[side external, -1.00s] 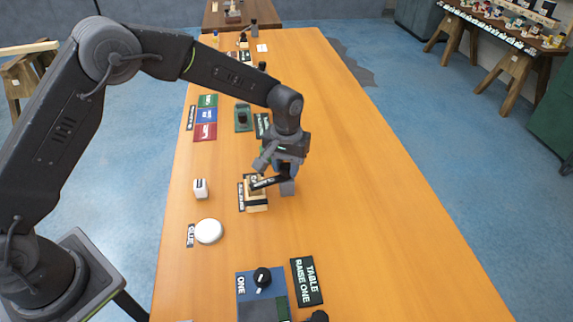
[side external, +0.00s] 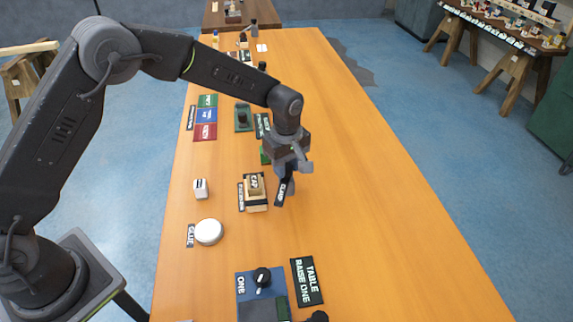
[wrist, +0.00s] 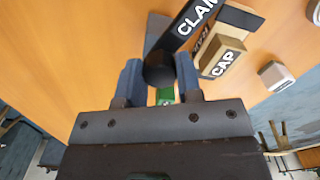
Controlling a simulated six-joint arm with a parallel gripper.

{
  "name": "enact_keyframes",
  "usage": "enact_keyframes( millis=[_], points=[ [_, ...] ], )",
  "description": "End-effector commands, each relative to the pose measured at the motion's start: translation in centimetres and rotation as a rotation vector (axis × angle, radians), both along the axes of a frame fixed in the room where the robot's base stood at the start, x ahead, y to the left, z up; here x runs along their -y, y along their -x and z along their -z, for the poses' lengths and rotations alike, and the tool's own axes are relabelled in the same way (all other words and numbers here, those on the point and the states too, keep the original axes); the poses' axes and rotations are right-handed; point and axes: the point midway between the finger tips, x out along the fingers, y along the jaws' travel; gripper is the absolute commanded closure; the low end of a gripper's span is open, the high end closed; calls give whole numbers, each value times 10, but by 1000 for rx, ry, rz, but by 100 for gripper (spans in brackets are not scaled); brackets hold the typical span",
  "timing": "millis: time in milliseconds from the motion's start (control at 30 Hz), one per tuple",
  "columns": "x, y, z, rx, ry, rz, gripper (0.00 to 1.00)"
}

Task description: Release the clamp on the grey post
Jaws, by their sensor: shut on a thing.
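The clamp is a black bar with white lettering (side external: 281,193), pivoted at a grey post (side external: 291,187) that is mostly hidden beneath my gripper. In the wrist view the clamp bar (wrist: 194,20) runs up and right from a dark round hub (wrist: 160,69). My gripper (wrist: 159,75) is shut on that hub, with a blue-grey finger on each side. The bar points toward the near side of the table, beside the wooden workpiece (side external: 256,204). A small block marked CAP (side external: 255,184) sits on the workpiece and is uncovered. It also shows in the wrist view (wrist: 222,56).
A white block (side external: 201,188) and a round white GLUE disc (side external: 209,231) lie left of the workpiece. A blue panel with a black knob (side external: 262,277) and a TABLE RAISE ONE sign (side external: 307,281) are nearer. The table's right side (side external: 390,220) is clear.

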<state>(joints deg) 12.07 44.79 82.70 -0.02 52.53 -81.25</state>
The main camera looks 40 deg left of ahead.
Motion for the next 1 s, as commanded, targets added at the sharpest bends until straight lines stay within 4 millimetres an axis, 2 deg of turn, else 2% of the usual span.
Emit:
enact_keyframes(
  millis=[200, 500, 1000],
  points=[
    [0, -1, -1, 2, 0, -174, 100],
    [0, -1, -1, 2, 0, -326, 100],
    [0, -1, -1, 2, 1, -383, 100]
  ],
)
